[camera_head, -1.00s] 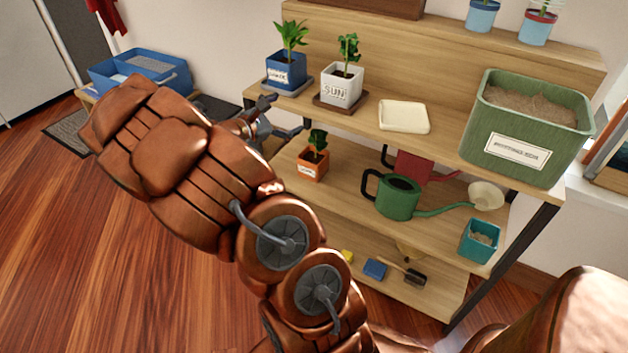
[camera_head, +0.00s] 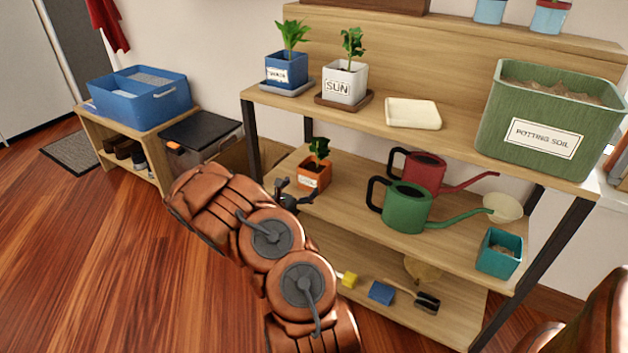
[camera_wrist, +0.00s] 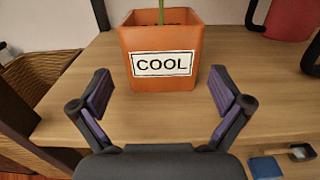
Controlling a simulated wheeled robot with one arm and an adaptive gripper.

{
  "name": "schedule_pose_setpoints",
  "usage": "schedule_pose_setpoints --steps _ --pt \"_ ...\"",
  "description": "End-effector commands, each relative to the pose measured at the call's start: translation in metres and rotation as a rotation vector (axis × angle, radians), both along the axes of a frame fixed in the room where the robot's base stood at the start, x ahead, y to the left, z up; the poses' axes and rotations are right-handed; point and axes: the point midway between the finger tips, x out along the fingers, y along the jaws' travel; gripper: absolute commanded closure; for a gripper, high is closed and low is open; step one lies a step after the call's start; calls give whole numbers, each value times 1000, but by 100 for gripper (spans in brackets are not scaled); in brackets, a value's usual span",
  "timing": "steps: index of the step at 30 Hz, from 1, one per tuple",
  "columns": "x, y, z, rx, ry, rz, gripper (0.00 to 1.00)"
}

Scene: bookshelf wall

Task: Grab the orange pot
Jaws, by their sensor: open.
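The orange pot (camera_head: 313,178) stands upright on the middle shelf (camera_head: 345,208) near its left end, with a green plant in it. In the wrist view the orange pot (camera_wrist: 160,80) is straight ahead and carries a white label reading "COOL". My gripper (camera_head: 296,190) is at the shelf's front edge, just in front of the pot. In the wrist view my gripper (camera_wrist: 162,90) is open, with one finger to the left and one to the right of the pot's near face. The fingertips are apart from the pot and nothing is between them.
A green watering can (camera_head: 408,208) and a red one (camera_head: 420,172) stand to the right on the same shelf. The upper shelf above holds a blue pot (camera_head: 287,70) and a white pot (camera_head: 343,82). A dark shelf post (camera_head: 251,140) stands left. A wicker basket (camera_wrist: 40,80) is left.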

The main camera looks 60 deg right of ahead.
Motion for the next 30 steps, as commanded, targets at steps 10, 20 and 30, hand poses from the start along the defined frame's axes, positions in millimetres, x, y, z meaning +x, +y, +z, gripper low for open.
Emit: schedule_pose_setpoints --steps 10,20,30 --pt "-1 -34 0 -1 -4 -4 0" --pt "0 -68 3 0 0 -2 0" --pt "1 -69 4 0 0 -1 10"
